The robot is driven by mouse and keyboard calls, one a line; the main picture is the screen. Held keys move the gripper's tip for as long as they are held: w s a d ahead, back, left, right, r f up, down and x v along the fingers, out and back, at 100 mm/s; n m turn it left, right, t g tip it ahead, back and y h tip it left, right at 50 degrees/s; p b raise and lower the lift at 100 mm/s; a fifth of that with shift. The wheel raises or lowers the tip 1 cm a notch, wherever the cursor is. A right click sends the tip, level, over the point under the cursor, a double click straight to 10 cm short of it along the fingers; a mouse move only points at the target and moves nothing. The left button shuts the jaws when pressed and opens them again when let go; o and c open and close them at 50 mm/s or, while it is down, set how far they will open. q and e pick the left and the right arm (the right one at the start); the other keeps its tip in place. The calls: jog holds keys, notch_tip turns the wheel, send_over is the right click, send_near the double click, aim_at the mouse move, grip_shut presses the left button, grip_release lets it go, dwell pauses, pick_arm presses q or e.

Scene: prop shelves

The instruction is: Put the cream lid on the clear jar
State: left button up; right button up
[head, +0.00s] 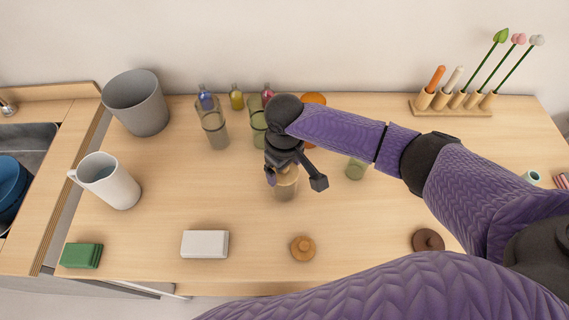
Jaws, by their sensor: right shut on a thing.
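My right gripper (287,172) reaches in from the right and points down at the middle of the table. It is shut on a pale lid-like piece, which I take to be the cream lid (287,174), mostly hidden by the dark fingers. The clear jar (286,190) stands upright directly below it. The lid is at or just above the jar's mouth; I cannot tell whether they touch. My left gripper is not in view.
A tan knobbed lid (302,248) and a brown lid (428,240) lie near the front. A white block (205,244), green sponge (82,256), white mug (110,182) and grey bucket (137,104) are at left.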

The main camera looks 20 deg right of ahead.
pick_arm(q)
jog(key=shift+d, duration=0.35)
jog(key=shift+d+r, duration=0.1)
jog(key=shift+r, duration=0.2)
pick_arm(e)
jog(key=shift+f, duration=0.1)
jog(key=o, duration=0.9)
jog(key=shift+p, duration=0.3)
notch_tip(320, 180, up, 9)
jog(key=p, duration=0.3)
jog(key=shift+r, duration=0.5)
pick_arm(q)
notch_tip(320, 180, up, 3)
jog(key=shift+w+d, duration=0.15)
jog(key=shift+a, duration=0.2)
pick_arm(e)
jog(key=shift+f, duration=0.1)
